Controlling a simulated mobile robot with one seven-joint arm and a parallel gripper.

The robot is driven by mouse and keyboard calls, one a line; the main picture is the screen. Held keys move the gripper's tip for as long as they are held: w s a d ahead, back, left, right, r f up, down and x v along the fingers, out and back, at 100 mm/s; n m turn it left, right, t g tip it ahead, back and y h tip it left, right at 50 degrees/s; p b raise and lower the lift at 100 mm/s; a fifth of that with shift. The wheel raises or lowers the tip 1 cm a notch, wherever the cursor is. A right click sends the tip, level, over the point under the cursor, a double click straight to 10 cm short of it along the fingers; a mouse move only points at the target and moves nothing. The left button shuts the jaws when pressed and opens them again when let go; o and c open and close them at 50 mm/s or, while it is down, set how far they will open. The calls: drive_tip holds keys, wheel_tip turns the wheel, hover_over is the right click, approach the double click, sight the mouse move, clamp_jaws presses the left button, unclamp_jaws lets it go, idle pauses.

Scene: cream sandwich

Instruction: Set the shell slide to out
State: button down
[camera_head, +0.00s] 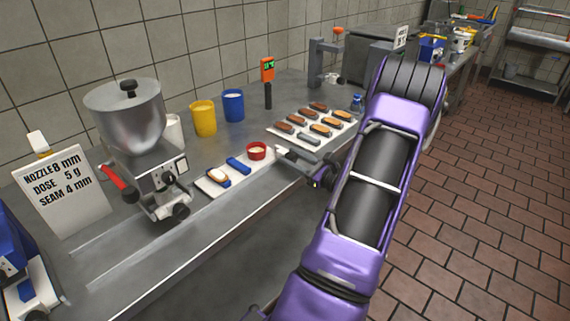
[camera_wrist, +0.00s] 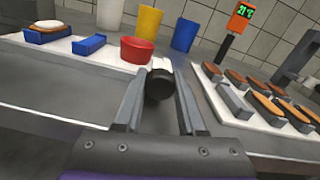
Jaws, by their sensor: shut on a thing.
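The shell slide looks like a flat white plate (camera_head: 211,189) along the counter's front part. It carries two blue holders (camera_head: 238,164), one with a pale-topped brown shell (camera_head: 218,174), and a red cup (camera_head: 257,151). The plate also shows in the wrist view (camera_wrist: 62,46). My gripper (camera_head: 281,153) is at the plate's right end, beside the red cup. In the wrist view my gripper (camera_wrist: 160,78) has its fingers on both sides of a black round knob (camera_wrist: 160,88) and is shut on it. A small white part shows behind the knob. The knob is mostly hidden in the head view.
A steel hopper machine (camera_head: 128,115) with a red lever stands left of the plate. Yellow (camera_head: 203,118) and blue (camera_head: 233,105) cups stand behind. A white tray (camera_head: 276,130) of several brown shells lies to the right, near my gripper. A thermometer (camera_head: 267,75) stands behind.

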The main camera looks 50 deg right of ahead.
drive_tip(key=shift+d+r, duration=0.1)
drive_tip(key=shift+d, duration=0.15)
drive_tip(key=c, duration=0.5)
unclamp_jaws()
drive_tip(key=shift+d, duration=0.1)
drive_tip(key=shift+s, duration=0.15)
drive_tip(key=s, duration=1.7)
drive_tip(key=shift+p, duration=0.35)
